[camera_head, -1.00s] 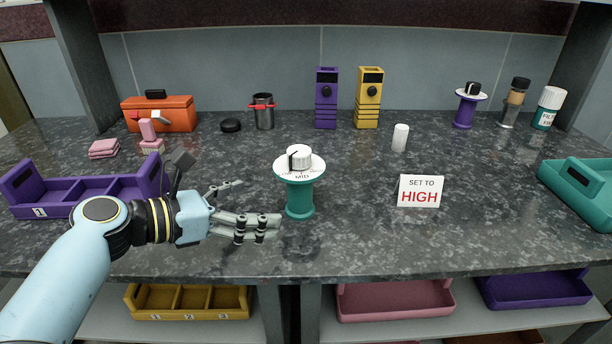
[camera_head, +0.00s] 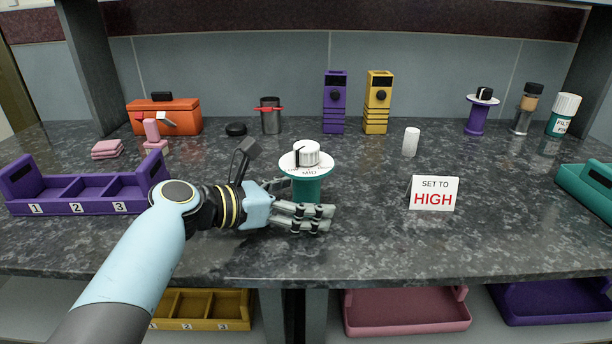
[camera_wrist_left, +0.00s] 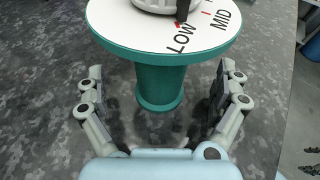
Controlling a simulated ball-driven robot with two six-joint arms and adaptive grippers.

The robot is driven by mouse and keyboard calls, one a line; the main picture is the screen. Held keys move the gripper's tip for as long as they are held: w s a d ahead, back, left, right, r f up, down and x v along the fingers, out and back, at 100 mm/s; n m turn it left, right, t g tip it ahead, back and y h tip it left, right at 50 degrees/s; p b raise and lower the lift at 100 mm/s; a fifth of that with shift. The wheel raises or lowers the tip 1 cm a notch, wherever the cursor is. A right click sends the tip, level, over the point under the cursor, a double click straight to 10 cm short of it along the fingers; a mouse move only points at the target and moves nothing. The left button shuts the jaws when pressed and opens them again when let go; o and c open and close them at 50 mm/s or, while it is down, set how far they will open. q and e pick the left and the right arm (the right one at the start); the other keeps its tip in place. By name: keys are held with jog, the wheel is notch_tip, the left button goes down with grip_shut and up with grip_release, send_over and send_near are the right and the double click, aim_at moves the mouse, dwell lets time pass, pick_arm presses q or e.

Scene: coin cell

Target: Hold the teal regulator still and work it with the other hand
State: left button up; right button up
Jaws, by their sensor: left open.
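The teal regulator (camera_head: 306,188) stands upright on the counter, with a white dial plate and a white knob (camera_head: 307,153) on top. The plate reads MID in the head view, and LOW and MID in the left wrist view (camera_wrist_left: 160,80). The knob's dark pointer is near LOW in the wrist view. My left gripper (camera_head: 306,205) is open, its fingers on either side of the teal stem, with gaps to it in the wrist view (camera_wrist_left: 160,98). A white sign (camera_head: 433,193) reading SET TO HIGH stands to the right. My right gripper is not in view.
A purple three-part tray (camera_head: 77,207) lies at the left, and a teal tray (camera_head: 590,190) at the right edge. A small white cylinder (camera_head: 410,142) stands behind the sign. Purple and yellow boxes, jars and an orange toolbox (camera_head: 165,117) line the back. The counter's front right is clear.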

pick_arm(q)
jog(key=shift+c, duration=0.4)
jog(key=c, duration=1.4)
jog(key=shift+o, duration=0.2)
